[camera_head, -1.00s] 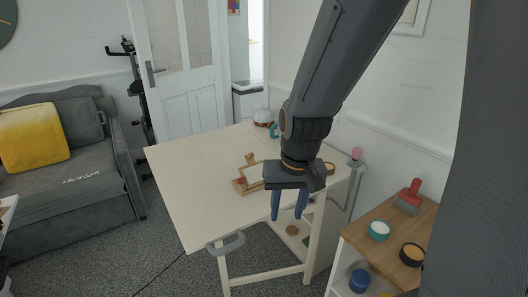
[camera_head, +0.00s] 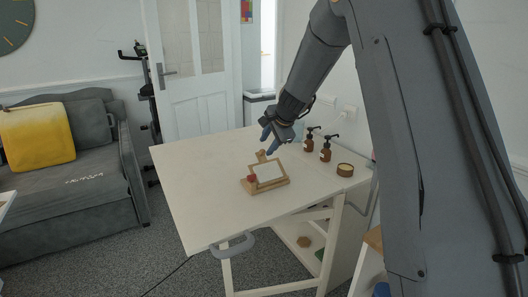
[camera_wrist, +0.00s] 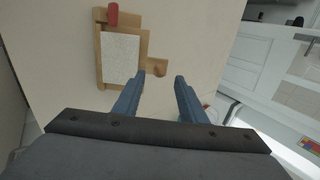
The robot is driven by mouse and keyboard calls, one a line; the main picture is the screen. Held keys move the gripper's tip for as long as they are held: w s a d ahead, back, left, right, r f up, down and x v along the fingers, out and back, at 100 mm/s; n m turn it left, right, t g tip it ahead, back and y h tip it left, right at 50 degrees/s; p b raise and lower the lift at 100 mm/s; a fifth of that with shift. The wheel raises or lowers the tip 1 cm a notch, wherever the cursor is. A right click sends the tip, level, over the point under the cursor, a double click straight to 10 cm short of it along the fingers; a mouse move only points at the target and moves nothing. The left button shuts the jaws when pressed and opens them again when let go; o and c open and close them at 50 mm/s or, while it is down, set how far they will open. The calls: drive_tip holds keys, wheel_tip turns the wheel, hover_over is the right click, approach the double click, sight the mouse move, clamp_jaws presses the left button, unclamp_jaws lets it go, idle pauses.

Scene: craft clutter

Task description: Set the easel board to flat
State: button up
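A small wooden easel (camera_head: 277,184) stands on the cream table, with a white board panel (camera_head: 269,172) in its frame. The board looks low and slightly tilted, though its exact angle is hard to tell. My gripper (camera_head: 267,144) is above the table just behind the easel. Its fingers (camera_wrist: 159,77) are apart and empty, close to the wooden piece.
Two brown pump bottles (camera_head: 326,150) and a round tin (camera_head: 345,169) stand right of the easel. The table's (camera_head: 205,190) left part is clear. A grey handle (camera_head: 236,245) hangs at its front edge. A wall and door (camera_head: 195,70) are behind.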

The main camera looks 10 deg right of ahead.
sight(263, 151)
drive_tip(key=shift+x, duration=2.3)
clamp_jaws()
